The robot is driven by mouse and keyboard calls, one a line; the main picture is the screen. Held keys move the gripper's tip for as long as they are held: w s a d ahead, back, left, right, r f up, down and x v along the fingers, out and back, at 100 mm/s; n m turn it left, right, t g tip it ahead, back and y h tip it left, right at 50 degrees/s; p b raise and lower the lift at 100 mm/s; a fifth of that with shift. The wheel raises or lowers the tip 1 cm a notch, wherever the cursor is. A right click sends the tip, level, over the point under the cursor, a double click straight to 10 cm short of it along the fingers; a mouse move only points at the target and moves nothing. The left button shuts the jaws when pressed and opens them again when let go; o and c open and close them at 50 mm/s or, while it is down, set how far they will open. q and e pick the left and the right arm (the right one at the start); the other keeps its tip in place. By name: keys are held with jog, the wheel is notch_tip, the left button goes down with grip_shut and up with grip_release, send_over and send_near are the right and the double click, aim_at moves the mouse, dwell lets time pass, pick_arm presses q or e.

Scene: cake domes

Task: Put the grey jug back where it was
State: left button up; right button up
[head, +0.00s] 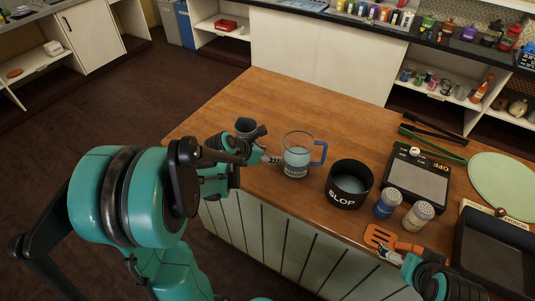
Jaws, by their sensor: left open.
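The grey jug (246,125) stands near the left end of the wooden table, partly hidden behind my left gripper. My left gripper (266,158) is open beside the jug, on its near side; I cannot tell whether it touches the jug. A clear measuring jug (297,160) with a blue handle stands just right of this gripper, with pale liquid in it. My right gripper (392,256) is at the bottom right near the table's front edge, by an orange slotted turner (380,237). Its fingers are too small and overlapped to read.
A black SLOP pot (347,190) stands right of the measuring jug, with two shakers (388,203) beside it. A scale (419,178), tongs (432,124), a pale green round mat (505,185) and a dark tray (492,258) fill the right side. The table's back left (270,100) is clear.

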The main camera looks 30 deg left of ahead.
pick_arm(q)
jog(key=shift+d, duration=0.2)
jog(key=shift+s, duration=0.1)
jog(key=shift+v, duration=3.75)
